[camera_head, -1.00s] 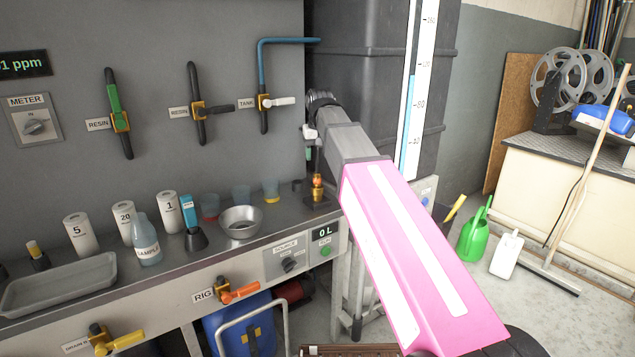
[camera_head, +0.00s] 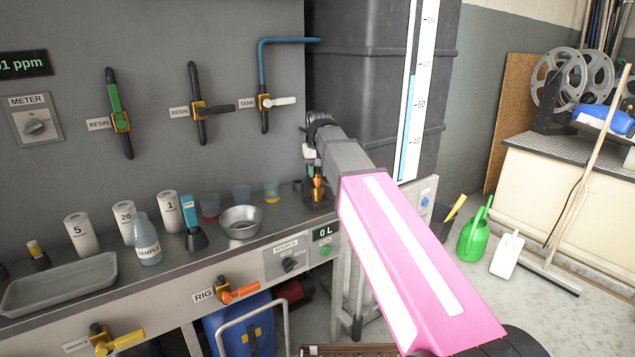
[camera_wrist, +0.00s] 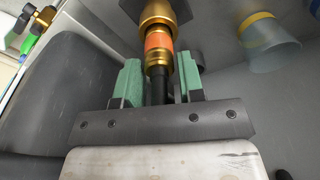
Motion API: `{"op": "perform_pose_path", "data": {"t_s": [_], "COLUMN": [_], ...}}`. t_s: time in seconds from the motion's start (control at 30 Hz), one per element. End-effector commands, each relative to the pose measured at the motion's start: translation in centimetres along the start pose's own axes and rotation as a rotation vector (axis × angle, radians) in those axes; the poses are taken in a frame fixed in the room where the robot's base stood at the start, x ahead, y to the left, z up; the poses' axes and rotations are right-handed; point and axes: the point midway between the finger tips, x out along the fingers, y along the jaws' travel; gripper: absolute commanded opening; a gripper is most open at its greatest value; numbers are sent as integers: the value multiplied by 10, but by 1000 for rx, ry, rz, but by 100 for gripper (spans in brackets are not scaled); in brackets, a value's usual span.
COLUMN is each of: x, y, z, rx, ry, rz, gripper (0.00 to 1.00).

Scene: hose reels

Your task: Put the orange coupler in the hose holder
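The orange coupler (camera_head: 317,183) stands upright on a brass fitting at the right end of the bench. In the wrist view the coupler (camera_wrist: 158,41) shows an orange band between brass rings, with a black stem toward my gripper. My gripper (camera_wrist: 160,84) has green fingers on either side of the stem and lower ring, with narrow gaps showing. The head view shows my gripper (camera_head: 311,160) just above and beside the coupler. I cannot pick out the hose holder with certainty in these views.
Clear cups, including one with a yellow band (camera_head: 271,190), and a metal bowl (camera_head: 241,222) stand left of the coupler. A dark tank (camera_head: 360,70) rises close behind my arm. A blue pipe (camera_head: 285,41) runs above.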

Motion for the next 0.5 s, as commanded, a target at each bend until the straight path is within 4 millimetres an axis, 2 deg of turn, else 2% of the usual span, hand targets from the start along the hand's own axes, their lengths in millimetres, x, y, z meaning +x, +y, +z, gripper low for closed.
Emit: {"op": "perform_pose_path", "data": {"t_s": [0.03,0.1,0.2,0.5], "x": [0,0,0,-3], "y": [0,0,0,0], "z": [0,0,0,-1], "rx": [0,0,0,0], "ry": [0,0,0,0], "rz": [0,0,0,0], "gripper": [19,3,0,0]}}
